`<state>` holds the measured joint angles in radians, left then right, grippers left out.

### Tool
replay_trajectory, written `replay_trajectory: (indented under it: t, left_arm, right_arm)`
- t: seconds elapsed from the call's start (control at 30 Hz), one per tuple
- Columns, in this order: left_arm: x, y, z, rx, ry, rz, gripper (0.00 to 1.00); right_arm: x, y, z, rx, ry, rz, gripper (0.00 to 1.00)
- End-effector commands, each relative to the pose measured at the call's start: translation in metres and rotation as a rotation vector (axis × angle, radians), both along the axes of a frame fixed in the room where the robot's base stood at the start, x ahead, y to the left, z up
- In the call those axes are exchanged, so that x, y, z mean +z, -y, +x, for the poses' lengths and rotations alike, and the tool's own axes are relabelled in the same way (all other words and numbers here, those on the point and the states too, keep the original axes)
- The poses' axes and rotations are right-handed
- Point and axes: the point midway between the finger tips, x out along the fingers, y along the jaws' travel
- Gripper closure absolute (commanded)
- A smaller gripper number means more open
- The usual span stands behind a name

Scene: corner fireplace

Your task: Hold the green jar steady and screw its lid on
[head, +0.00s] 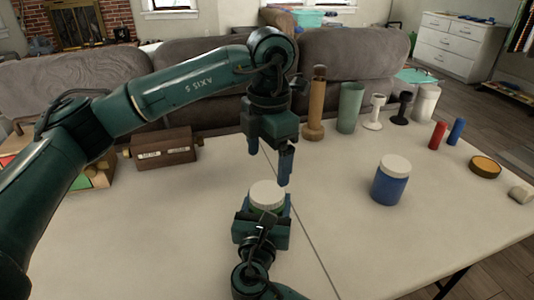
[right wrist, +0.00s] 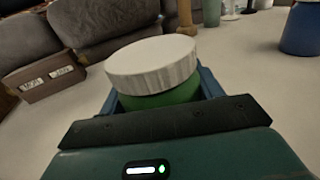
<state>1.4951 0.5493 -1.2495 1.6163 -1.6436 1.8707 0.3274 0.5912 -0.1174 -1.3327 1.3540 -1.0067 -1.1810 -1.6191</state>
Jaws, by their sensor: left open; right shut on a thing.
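The green jar (right wrist: 160,97) stands upright between the fingers of my right gripper (head: 263,214), which is shut on it. Only a green strip below the lid shows in the right wrist view. The white ribbed lid (head: 267,194) sits on top of the jar, and it fills the middle of the right wrist view (right wrist: 152,64). I cannot tell how tightly it is seated. My left gripper (head: 269,160) is open and empty, pointing down just above the lid and apart from it.
A blue jar (head: 390,184) with a white lid stands to the right. A wooden box (head: 164,148) is at the left. A wooden bottle (head: 316,108), a green cup (head: 350,108) and several smaller items stand along the back. The table (head: 345,235) is clear at front right.

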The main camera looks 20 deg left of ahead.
Motion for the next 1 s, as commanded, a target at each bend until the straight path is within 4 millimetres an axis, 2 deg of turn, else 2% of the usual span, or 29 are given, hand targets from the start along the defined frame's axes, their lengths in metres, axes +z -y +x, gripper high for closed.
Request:
replay_trajectory:
  t: [0.2,0.57,0.67,1.0]
  left_arm:
    - [0.003,-0.001,0.000,0.131,-0.005,-0.024,0.14]
    - [0.001,-0.001,0.000,0.134,-0.007,-0.024,0.14]
    - [-0.006,-0.001,0.000,0.134,-0.009,-0.024,0.14]
    - [-0.057,-0.001,0.000,0.133,-0.010,-0.023,0.14]
  right_arm:
    - [-0.001,0.000,0.000,-0.001,-0.001,-0.001,0.99]
    - [-0.001,0.000,0.000,-0.001,-0.001,-0.001,0.99]
    - [-0.001,0.000,0.000,-0.001,-0.001,-0.001,0.99]
    - [0.000,0.000,0.000,-0.001,-0.001,-0.001,0.99]
